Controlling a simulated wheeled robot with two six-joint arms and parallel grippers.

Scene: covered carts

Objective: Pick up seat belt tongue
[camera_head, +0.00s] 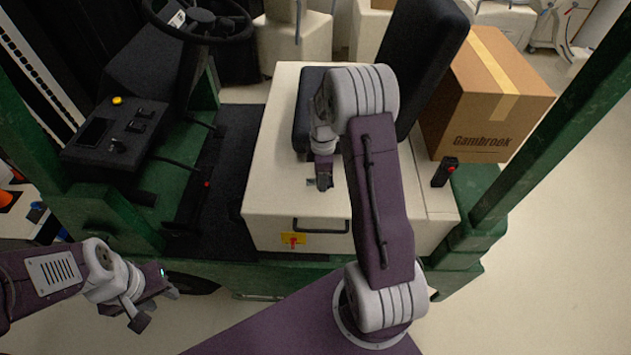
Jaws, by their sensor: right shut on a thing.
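My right gripper (322,182) is over the cream seat box, in front of the black seat (420,60), pointing down. It is shut on a small grey metallic piece, the seat belt tongue (311,183), of which only a bit shows beside the fingers. The belt strap is not visible; my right arm hides part of the seat. A black buckle with a red button (446,171) stands upright at the right of the seat. My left gripper (158,306) is open and empty at the lower left, outside the cart.
The cream seat box (280,160) has a black handle and a yellow label on its front. A cardboard box (492,95) stands behind on the right. Green cart posts (555,110) frame the seat. A steering wheel (205,18) and black console (115,130) are at the left.

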